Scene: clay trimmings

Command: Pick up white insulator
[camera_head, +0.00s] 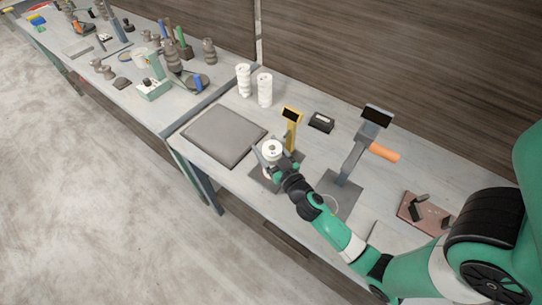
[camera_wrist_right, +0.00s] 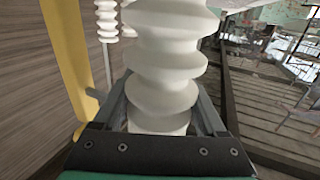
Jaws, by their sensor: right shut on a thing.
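A white ribbed insulator (camera_head: 272,149) stands upright at a dark base plate (camera_head: 264,180) beside a yellow post in the head view. My right gripper (camera_head: 271,163) is shut around its lower part. In the right wrist view the insulator (camera_wrist_right: 165,65) fills the middle, between the two fingers of the gripper (camera_wrist_right: 160,115). I cannot tell whether its bottom touches the plate. Two more white insulators (camera_head: 244,80) (camera_head: 265,89) stand upright at the back of the table. My left gripper is not in view.
The yellow post (camera_head: 291,132) stands close behind the held insulator. A grey stand with an orange handle (camera_head: 384,153) is to the right, and a small black box (camera_head: 321,122) lies behind. A flat grey mat (camera_head: 225,134) lies to the left.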

